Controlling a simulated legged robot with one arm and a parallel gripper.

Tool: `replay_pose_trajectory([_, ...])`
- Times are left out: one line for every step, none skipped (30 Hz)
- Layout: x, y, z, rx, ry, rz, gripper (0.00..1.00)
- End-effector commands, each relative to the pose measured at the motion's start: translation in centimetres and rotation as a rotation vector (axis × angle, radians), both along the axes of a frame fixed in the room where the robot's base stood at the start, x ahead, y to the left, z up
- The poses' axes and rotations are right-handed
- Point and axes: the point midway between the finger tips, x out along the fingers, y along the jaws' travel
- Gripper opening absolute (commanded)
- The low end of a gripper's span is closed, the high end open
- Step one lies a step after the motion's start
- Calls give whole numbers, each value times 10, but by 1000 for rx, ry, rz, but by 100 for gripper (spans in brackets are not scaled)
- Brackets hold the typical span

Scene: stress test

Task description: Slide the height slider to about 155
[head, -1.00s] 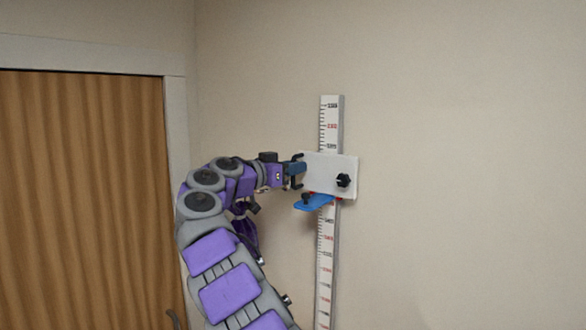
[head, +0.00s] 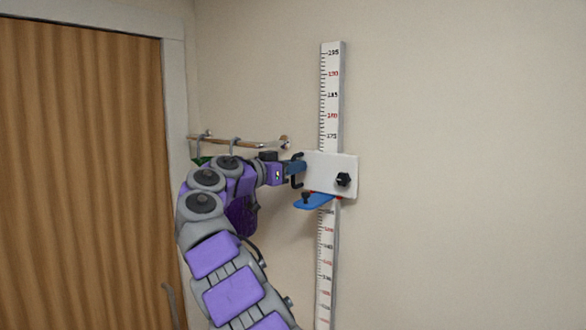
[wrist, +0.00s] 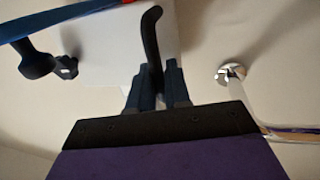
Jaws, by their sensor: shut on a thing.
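The height slider is a white plate (head: 325,176) on a vertical ruler (head: 331,85) fixed to the wall. It has a black knob (head: 343,179) on its face and a blue paddle (head: 313,201) under it. The lowest number readable above the plate is 175; the ruler's marks below it are blurred. My gripper (head: 296,170) is at the plate's left side, shut on its black handle. In the wrist view, my gripper's fingers (wrist: 156,85) close around the black handle (wrist: 151,45), beside the white plate (wrist: 108,45).
A wooden door (head: 80,180) in a pale frame stands at left. A metal rail (head: 255,144) with hooks is on the wall behind my arm, and a green thing partly shows beneath it. The wall right of the ruler is bare.

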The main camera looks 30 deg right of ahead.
Motion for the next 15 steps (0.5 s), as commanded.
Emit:
replay_pose_trajectory([1, 0, -18, 2, 1, 3, 0])
replay_pose_trajectory([1, 0, -22, 2, 1, 3, 0])
replay_pose_trajectory([1, 1, -27, 2, 0, 3, 0])
replay_pose_trajectory([1, 1, -31, 2, 0, 4, 0])
replay_pose_trajectory([1, 1, -34, 2, 0, 4, 0])
replay_pose_trajectory([1, 1, -37, 2, 0, 4, 0])
replay_pose_trajectory([1, 1, -39, 1, 0, 4, 0])
replay_pose_trajectory([1, 1, -41, 1, 0, 4, 0])
replay_pose_trajectory([1, 1, -43, 1, 0, 4, 0])
replay_pose_trajectory([1, 1, -44, 1, 0, 4, 0])
replay_pose_trajectory([1, 1, -45, 1, 0, 4, 0])
replay_pose_trajectory([1, 1, -46, 1, 0, 4, 0])
replay_pose_trajectory([1, 1, -46, 1, 0, 4, 0])
replay_pose_trajectory([1, 1, -46, 1, 0, 4, 0])
replay_pose_trajectory([1, 1, -46, 1, 0, 4, 0])
